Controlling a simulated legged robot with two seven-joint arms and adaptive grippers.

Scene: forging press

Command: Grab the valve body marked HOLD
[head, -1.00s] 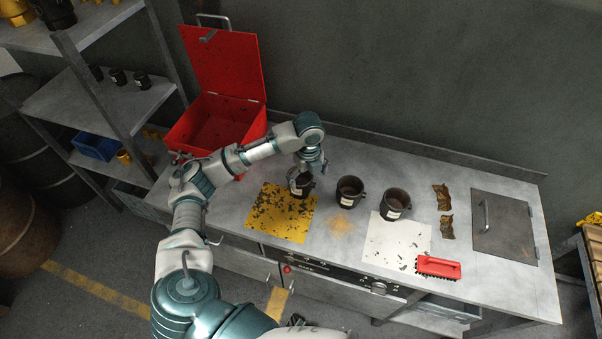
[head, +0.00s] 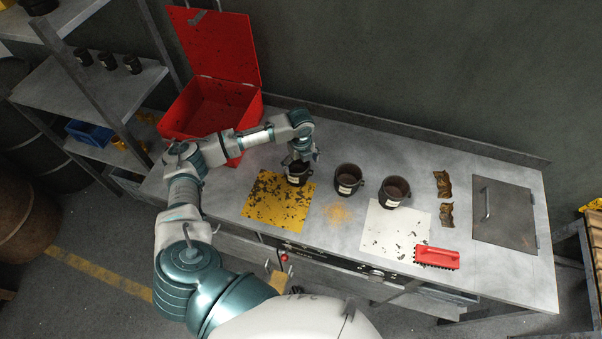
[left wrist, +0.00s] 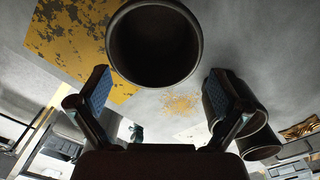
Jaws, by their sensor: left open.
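Three dark, cup-shaped valve bodies with pale labels stand upright on the bench. The left one (head: 298,174) is at the yellow sheet's upper right corner, the middle one (head: 347,181) on bare metal, and the right one (head: 394,191) at the white sheet's top edge. The label lettering is too small to read, so I cannot tell which says HOLD. My left gripper (head: 304,157) is open at the left valve body. In the left wrist view its fingers (left wrist: 160,76) are spread, with that valve body's round mouth (left wrist: 154,42) ahead between them. My right gripper is out of view.
A red open-lidded box (head: 212,108) stands behind my left arm. The yellow sheet (head: 262,205) and white sheet (head: 385,233) lie flat. A red brush (head: 437,257), two brown crumpled pieces (head: 443,184) and a handled metal plate (head: 505,212) are at the right.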

